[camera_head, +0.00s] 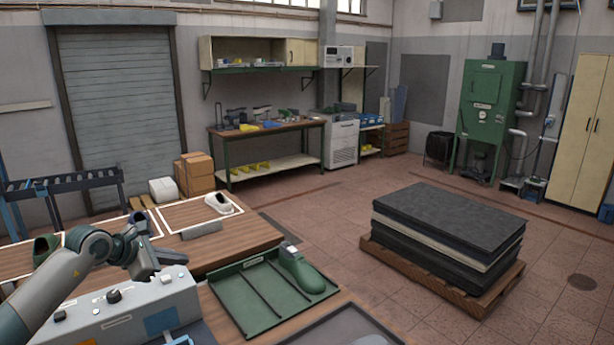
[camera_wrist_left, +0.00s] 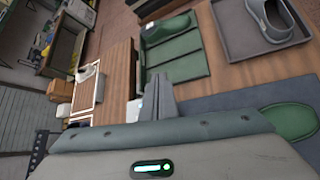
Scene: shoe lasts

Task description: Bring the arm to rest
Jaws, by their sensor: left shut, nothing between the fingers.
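My left arm comes in from the lower left in the head view. Its gripper (camera_head: 146,270) is shut and empty, held behind the grey control box near the workbench. In the left wrist view the shut fingers (camera_wrist_left: 160,98) show at the middle, with nothing between them. A green shoe last (camera_head: 298,271) lies at the right side of the green divided tray (camera_head: 243,318). The tray also shows in the left wrist view (camera_wrist_left: 182,62), apart from the fingers. My right gripper is not in view.
A grey control box (camera_head: 118,322) stands close to my left arm. A white shoe (camera_head: 222,203) sits in a white-outlined area of the bench. A grey tray (camera_wrist_left: 226,42) holds a grey object. A pallet stack (camera_head: 445,235) stands on open floor.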

